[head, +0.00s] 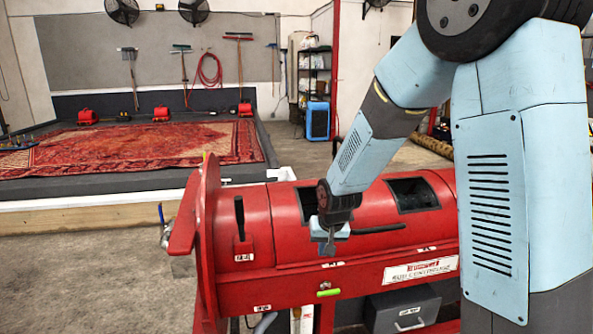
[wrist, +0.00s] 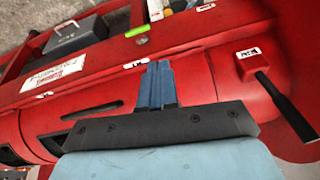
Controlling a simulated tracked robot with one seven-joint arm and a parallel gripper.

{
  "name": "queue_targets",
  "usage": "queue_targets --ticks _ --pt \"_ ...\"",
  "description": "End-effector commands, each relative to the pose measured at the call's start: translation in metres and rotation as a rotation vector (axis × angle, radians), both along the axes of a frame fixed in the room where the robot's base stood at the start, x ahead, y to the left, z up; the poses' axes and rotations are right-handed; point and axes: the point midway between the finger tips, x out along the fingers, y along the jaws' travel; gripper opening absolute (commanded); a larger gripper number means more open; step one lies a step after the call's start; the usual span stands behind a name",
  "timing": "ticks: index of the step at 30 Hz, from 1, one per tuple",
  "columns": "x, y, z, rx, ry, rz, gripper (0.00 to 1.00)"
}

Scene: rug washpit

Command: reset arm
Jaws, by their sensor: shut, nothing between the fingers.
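My gripper (head: 330,247) hangs at the end of my light blue arm, in front of the red drum machine (head: 262,222). The fingers point down along the machine's front, just below its left opening. In the wrist view my gripper (wrist: 158,68) shows as two blue-grey fingers pressed together, with nothing between them. The red machine body (wrist: 215,65) fills much of that view behind the fingers. I cannot tell whether the fingertips touch the machine.
The machine has a second dark opening (head: 413,194) and a black handle (head: 378,229) on its front. A grey drawer box (head: 402,308) sits below. A patterned red rug (head: 120,147) lies in the raised pit behind. The concrete floor (head: 95,270) at left is clear.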

Motion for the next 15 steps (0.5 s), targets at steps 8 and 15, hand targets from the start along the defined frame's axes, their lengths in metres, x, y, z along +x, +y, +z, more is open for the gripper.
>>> queue_targets --ticks 8,15 --pt "-0.032 -0.044 0.074 0.000 -0.039 -0.023 0.00" --pt "-0.072 -0.079 0.125 -0.008 -0.066 -0.039 0.00"
